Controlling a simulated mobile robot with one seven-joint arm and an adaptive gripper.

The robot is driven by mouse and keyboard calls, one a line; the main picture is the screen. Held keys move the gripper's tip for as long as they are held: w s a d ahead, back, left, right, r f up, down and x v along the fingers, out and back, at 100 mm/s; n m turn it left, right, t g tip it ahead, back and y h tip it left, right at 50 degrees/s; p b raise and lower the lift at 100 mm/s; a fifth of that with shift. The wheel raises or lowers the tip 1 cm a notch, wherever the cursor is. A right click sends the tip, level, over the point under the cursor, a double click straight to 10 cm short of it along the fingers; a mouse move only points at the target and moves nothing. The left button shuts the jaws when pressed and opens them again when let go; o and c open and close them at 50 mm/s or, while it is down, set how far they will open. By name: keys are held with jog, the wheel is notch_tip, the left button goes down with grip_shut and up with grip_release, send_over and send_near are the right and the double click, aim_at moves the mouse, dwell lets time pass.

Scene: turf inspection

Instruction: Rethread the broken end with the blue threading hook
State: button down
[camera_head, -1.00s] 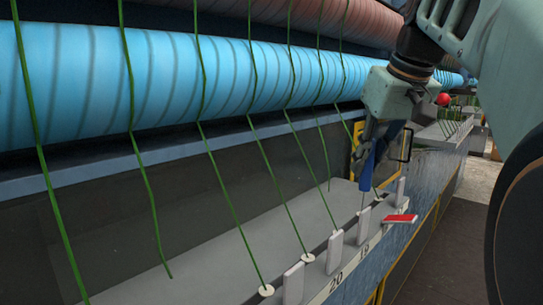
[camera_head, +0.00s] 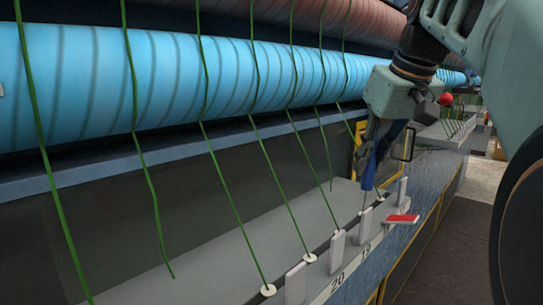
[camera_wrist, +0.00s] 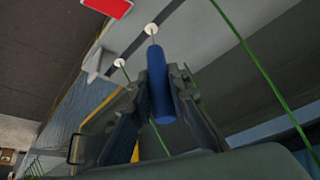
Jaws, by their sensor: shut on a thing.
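My gripper (camera_head: 372,158) is shut on the blue handle of the threading hook (camera_head: 368,173). The handle also shows between the fingers in the wrist view (camera_wrist: 160,85). The hook's thin shaft points down to the guide rail, and in the wrist view its tip is at or just over a white round guide (camera_wrist: 151,29). I cannot tell if it is inside the hole. A green yarn (camera_head: 326,160) hangs with a loose lower end above the grey ledge, left of the hook. Another yarn (camera_head: 155,220) also ends loose at left.
A red tag (camera_head: 402,218) sticks out beside the rail. White upright plates (camera_head: 337,250) and a guide with yarn (camera_head: 310,258) line the rail's front. Taut green yarns (camera_head: 225,185) cross left of my arm. A blue roller (camera_head: 180,80) runs behind.

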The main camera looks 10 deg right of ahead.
jog(key=shift+r+p, duration=3.15)
jog(key=shift+r, duration=0.3)
jog(key=shift+s+f, duration=0.1)
